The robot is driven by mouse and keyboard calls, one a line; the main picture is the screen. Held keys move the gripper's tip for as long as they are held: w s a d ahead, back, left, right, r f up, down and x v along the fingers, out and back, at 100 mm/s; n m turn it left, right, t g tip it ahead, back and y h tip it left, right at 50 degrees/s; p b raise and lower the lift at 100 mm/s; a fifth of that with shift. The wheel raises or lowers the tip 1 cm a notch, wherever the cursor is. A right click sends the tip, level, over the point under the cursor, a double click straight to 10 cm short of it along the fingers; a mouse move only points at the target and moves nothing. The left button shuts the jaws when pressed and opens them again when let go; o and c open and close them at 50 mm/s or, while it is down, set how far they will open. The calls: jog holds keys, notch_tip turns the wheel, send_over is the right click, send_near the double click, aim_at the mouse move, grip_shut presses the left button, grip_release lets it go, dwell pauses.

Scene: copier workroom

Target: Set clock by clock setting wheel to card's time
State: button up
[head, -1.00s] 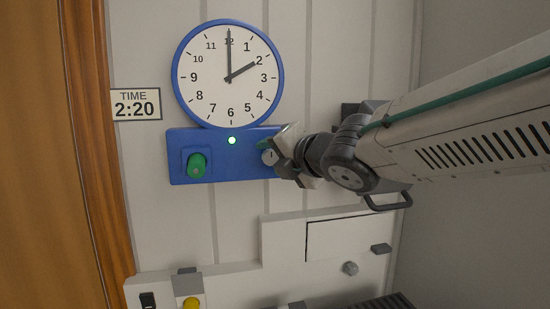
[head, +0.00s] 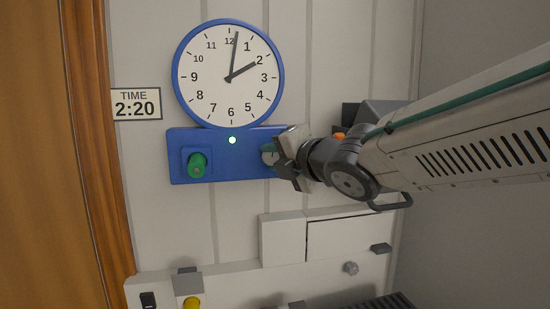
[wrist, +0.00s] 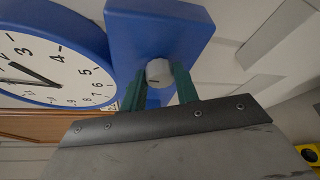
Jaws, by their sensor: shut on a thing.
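The round blue-rimmed clock (head: 210,95) hangs on the wall. Its short hand points near 2 and its long hand just past 12, reading about 2:01. The card (head: 136,104) left of it says TIME 2:20. A blue panel (head: 228,168) under the clock has a lit lamp (head: 232,140). The pale grey clock setting wheel (wrist: 159,71) sits on the panel, at its right end in the head view. My gripper (head: 271,155) is shut on this wheel. In the wrist view, its green fingers (wrist: 160,84) stand either side of it.
A green knob (head: 197,165) sticks out at the panel's left. Below are a pale machine (head: 283,242) and a yellow button (head: 192,303). A dark grey box (head: 382,113) is behind my arm. A wooden door frame (head: 95,170) stands at left.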

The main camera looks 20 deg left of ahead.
jog(key=m, duration=0.1)
jog(key=m+y, duration=0.1)
jog(key=m, duration=0.1)
jog(key=m+y, duration=0.1)
jog(key=shift+f+m+t, duration=0.25)
jog(key=shift+m+t, duration=0.05)
jog(key=shift+m, duration=0.1)
jog(key=m+t, duration=0.1)
jog(key=m, duration=0.2)
jog(key=m+t, duration=0.1)
jog(key=m, duration=0.1)
jog(key=shift+f+m+y, duration=0.15)
jog(key=shift+m+y, duration=0.25)
jog(key=m+t, duration=0.1)
jog(key=m, duration=0.2)
jog(key=m+t, duration=0.2)
jog(key=m, duration=0.1)
jog(key=shift+s+a+f+m, duration=0.1)
jog(key=shift+f+m, duration=0.05)
jog(key=shift+m, duration=0.25)
jog(key=m+t+h, duration=0.1)
jog(key=m, duration=0.3)
jog(key=m+t+h, duration=0.2)
jog(key=m, duration=0.1)
jog(key=shift+a+m, duration=0.1)
jog(key=shift+m, duration=0.3)
jog(key=o, duration=1)
jog(key=shift+c, duration=0.2)
jog(key=shift+s, duration=0.1)
